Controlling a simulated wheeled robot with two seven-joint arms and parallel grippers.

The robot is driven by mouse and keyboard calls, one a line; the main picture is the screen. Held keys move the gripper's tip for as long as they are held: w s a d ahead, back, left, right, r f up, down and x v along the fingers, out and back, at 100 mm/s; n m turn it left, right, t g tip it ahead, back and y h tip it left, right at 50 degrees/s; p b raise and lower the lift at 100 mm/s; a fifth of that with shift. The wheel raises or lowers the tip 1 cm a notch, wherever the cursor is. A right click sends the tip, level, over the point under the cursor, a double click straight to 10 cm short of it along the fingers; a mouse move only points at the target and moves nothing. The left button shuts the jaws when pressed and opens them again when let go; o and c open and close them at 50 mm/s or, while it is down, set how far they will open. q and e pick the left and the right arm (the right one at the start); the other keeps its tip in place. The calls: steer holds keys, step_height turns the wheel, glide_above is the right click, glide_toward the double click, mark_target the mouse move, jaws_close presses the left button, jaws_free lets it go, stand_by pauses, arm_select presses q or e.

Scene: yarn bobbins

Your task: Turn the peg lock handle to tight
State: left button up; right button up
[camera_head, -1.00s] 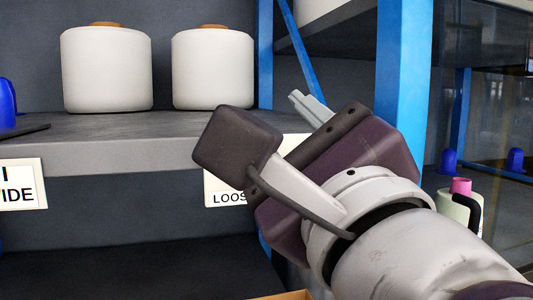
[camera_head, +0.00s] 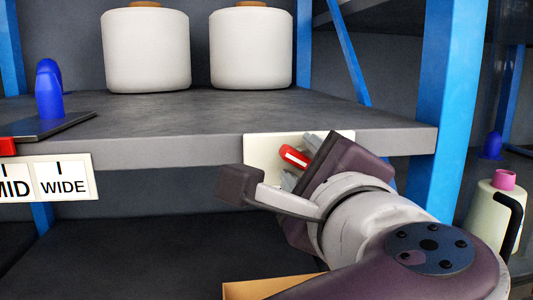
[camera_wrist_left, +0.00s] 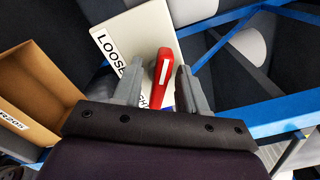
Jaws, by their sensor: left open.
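The red peg lock handle (camera_head: 294,156) with a white stripe stands out from a white plate (camera_head: 263,150) on the shelf's front edge. In the left wrist view the handle (camera_wrist_left: 163,72) lies between the two grey fingers of my left gripper (camera_wrist_left: 159,80). A gap shows on both sides of it, wider on the left. The plate (camera_wrist_left: 150,30) reads LOOSE, and its lower lettering is partly hidden behind the handle and fingers. In the head view my left gripper (camera_head: 302,160) is open at the plate and covers part of it. My right gripper is not in view.
Two white yarn bobbins (camera_head: 146,50) stand on the grey shelf (camera_head: 240,115). A MID/WIDE label (camera_head: 62,187) and a blue peg (camera_head: 48,90) are at left. A blue post (camera_head: 448,90) rises at right. A cardboard box (camera_wrist_left: 35,85) is below the shelf.

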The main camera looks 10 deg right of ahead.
arm_select(q)
jaws_close()
